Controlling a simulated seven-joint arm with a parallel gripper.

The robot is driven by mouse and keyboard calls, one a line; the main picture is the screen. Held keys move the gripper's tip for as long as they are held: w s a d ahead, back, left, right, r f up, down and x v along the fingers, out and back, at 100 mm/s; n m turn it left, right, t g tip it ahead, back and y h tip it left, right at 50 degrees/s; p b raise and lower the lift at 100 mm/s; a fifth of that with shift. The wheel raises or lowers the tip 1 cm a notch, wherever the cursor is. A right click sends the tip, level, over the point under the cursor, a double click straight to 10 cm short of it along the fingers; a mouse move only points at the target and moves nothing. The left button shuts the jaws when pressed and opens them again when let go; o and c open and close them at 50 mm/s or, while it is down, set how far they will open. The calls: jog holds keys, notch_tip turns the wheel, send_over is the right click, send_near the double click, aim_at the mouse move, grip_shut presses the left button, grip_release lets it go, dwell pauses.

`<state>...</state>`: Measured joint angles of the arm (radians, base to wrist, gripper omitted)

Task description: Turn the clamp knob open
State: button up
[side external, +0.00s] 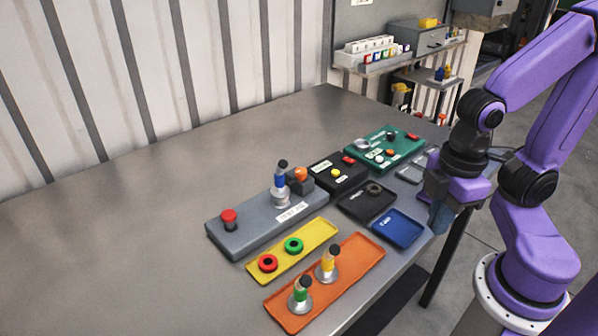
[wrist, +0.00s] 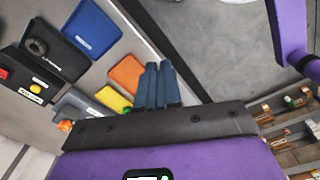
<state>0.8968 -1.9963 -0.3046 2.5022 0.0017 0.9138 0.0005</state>
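The grey fixture (side external: 240,232) lies on the bench with a red knob (side external: 229,216) at its left end. A silver fitting with a blue band and black top (side external: 281,182) stands upright near its right end. An orange knob (side external: 301,174) sits on a dark block beside that fitting; it also shows in the wrist view (wrist: 65,126). I cannot tell from any label which knob is the clamp knob. My gripper (side external: 437,218) is at the bench's right edge, well right of the fixture, touching nothing I can see. In the wrist view its blue fingers (wrist: 158,84) are together and empty.
A yellow tray (side external: 318,238) holds a red and a green ring. An orange tray (side external: 352,265) holds two fittings. A blue tray (side external: 399,229), a black tray (side external: 364,205), a black button box (side external: 335,178) and a green board (side external: 366,143) lie nearby. The bench's left is clear.

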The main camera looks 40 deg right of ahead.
jog(key=o, duration=0.5)
jog(key=shift+w+a, duration=0.1)
jog(key=shift+w, duration=0.05)
jog(key=o, duration=0.3)
jog(key=w+a+r, duration=0.1)
jog(key=w, duration=0.1)
jog(key=w+a+r, duration=0.1)
jog(key=w, duration=0.2)
jog(key=w+a+r, duration=0.1)
jog(key=w+a, duration=0.1)
jog(key=w, duration=0.1)
jog(key=shift+r, duration=0.25)
notch_tip(320, 180, up, 8)
jog(key=f+n, duration=0.1)
jog(key=n, duration=0.1)
send_over(301, 170)
notch_tip(301, 170, down, 17)
jog(key=shift+r, duration=0.1)
grip_shut()
